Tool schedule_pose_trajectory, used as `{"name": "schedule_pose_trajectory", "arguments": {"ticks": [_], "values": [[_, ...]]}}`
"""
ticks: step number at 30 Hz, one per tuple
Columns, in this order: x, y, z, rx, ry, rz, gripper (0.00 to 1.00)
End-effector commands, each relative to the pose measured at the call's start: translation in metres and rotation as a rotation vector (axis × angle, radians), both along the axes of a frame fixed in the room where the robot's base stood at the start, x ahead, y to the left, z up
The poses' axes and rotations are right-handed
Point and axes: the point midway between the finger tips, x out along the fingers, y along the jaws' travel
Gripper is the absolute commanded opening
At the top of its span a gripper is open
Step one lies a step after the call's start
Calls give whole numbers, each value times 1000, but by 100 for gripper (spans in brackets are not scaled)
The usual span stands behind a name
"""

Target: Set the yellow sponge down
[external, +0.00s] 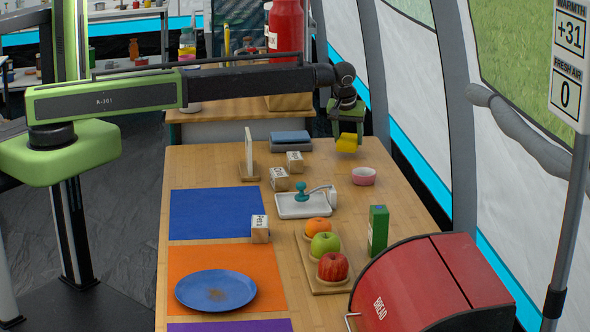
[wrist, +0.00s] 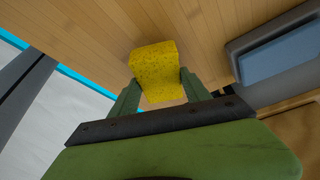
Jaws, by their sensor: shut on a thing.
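The yellow sponge (external: 347,143) is held in my gripper (external: 346,132) at the far right part of the wooden table (external: 200,160). In the wrist view the sponge (wrist: 155,70) sits between the two green fingers (wrist: 158,88), with one finger on each side. The jaws are shut on it. The sponge appears to be above the table top; the exact gap below it is hard to tell.
A pink bowl (external: 363,176) stands just in front of the sponge. A grey-blue stacked item (external: 291,141) lies to its left; it shows at right in the wrist view (wrist: 280,60). Bare wood surrounds the sponge.

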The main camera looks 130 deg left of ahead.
Motion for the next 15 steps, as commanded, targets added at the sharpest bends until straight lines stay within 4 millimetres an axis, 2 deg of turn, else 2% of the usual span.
{"name": "schedule_pose_trajectory", "arguments": {"ticks": [1, 3, 9, 14, 15], "values": [[0, 0, -19, 0, 0, 0, 18], [0, 0, -25, 0, 0, 0, 18], [0, 0, -20, 0, 0, 0, 18], [0, 0, -25, 0, 0, 0, 18], [0, 0, -23, 0, 0, 0, 59]]}}
